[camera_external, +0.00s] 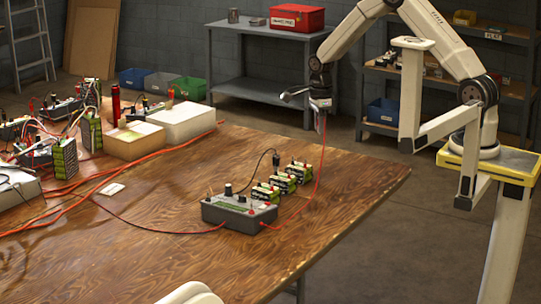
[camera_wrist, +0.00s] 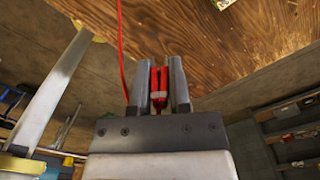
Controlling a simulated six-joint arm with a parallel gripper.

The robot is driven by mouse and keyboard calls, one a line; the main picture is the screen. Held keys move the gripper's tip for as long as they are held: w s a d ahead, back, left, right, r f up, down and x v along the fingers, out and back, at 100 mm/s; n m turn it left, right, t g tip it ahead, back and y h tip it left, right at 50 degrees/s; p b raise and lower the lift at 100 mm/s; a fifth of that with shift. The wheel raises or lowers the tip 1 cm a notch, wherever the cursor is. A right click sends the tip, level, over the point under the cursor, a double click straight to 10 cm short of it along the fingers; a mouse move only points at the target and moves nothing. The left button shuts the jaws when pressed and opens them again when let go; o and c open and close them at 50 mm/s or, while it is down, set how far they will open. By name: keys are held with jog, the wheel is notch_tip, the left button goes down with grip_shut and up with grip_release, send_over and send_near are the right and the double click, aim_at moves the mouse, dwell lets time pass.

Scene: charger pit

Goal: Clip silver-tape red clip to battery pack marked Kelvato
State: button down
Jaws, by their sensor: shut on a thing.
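My gripper (camera_external: 319,104) is raised beyond the table's right-hand back edge, above table height. In the wrist view my gripper (camera_wrist: 161,62) is shut on a red clip (camera_wrist: 158,80) with a pale silver band of tape around it. A red cable (camera_external: 321,165) runs from the grey charger box (camera_external: 238,214) up to the clip. A black lead (camera_external: 258,166) arches from the charger towards the packs.
The wooden table (camera_external: 350,190) is clear right of the packs. Its left side holds a clutter of chargers, packs, red cables and boxes (camera_external: 136,141). A grey bench with a red toolbox (camera_external: 297,18) and shelves (camera_external: 510,88) stand behind.

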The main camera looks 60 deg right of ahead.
jog(key=w+d+m, duration=0.6)
jog(key=w+m, duration=0.2)
jog(key=m, duration=0.2)
jog(key=shift+s+a+f, duration=0.1)
jog(key=shift+f, duration=2.65)
jog(key=shift+f, duration=0.25)
jog(key=shift+f, duration=3.3)
jog(key=shift+f, duration=0.2)
jog(key=shift+c, duration=2.4)
grip_release()
